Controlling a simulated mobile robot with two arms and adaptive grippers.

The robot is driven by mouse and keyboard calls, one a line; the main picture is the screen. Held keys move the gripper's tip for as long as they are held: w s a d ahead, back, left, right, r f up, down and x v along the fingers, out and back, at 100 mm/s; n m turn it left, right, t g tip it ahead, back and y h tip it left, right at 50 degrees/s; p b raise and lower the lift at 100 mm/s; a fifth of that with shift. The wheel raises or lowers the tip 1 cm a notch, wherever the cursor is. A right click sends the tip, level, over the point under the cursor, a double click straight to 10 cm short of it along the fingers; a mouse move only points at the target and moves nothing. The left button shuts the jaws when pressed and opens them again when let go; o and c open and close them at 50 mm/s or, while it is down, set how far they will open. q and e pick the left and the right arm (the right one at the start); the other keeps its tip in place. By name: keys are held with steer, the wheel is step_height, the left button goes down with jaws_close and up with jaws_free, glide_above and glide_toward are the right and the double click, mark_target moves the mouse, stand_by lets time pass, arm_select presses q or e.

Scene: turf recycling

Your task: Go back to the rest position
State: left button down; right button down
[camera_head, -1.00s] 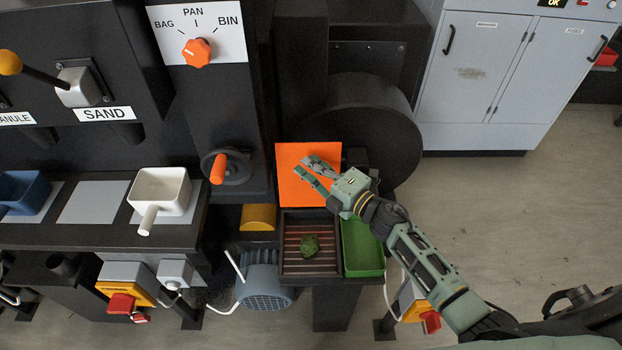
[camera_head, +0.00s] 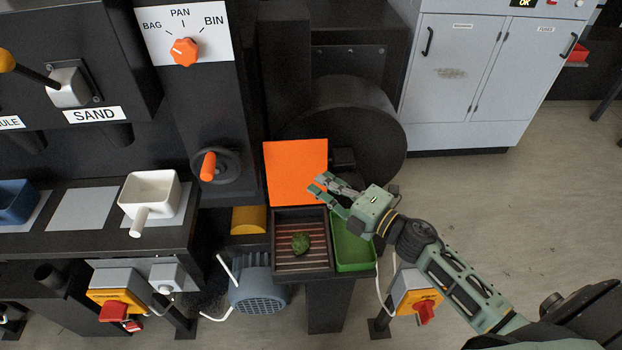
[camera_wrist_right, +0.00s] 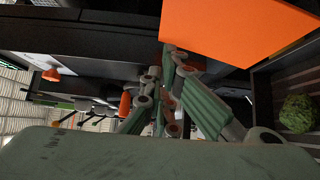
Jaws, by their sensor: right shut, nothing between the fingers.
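My right gripper (camera_head: 322,190) is in the middle of the head view, above the green tray and by the lower right corner of the orange panel (camera_head: 295,170). Its fingers are shut with nothing between them. In the right wrist view my right gripper (camera_wrist_right: 170,115) shows at close range, with the orange panel (camera_wrist_right: 240,30) above it. A green turf clump (camera_head: 301,243) lies on the slatted bed of a dark box (camera_head: 290,268). The clump also shows at the right edge of the wrist view (camera_wrist_right: 299,114). My left gripper is out of view.
The green tray (camera_head: 354,257) stands right of the dark box. A handwheel with an orange handle (camera_head: 208,166) and a white pan (camera_head: 152,190) are to the left. A grey cabinet (camera_head: 475,80) stands at the back right. The floor at right is free.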

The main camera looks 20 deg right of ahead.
steer(key=s+d+f+m+g+h, duration=0.5)
steer(key=s+m+h, duration=0.5)
steer(key=m, duration=0.7)
steer(key=s+a+f+m+g+y, duration=0.1)
steer(key=s+a+f+m+g, duration=0.2)
steer(key=s, duration=0.6)
steer(key=s+a+f+m+g, duration=0.2)
steer(key=s+a+f+g, duration=0.2)
steer(key=s, duration=0.5)
step_height(320, 180, down, 28)
steer(key=s+g+b, duration=0.1)
steer(key=s+g, duration=0.1)
steer(key=s, duration=0.1)
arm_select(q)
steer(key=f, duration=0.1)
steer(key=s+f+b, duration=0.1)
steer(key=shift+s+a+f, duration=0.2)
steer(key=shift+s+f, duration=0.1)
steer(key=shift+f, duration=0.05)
arm_select(e)
steer(key=s+d+f, duration=0.3)
steer(key=s+f, duration=1.2)
steer(key=s, duration=0.1)
steer(key=shift+f+n+g, duration=0.15)
steer(key=shift+n+g, duration=0.15)
steer(key=shift+g, duration=0.1)
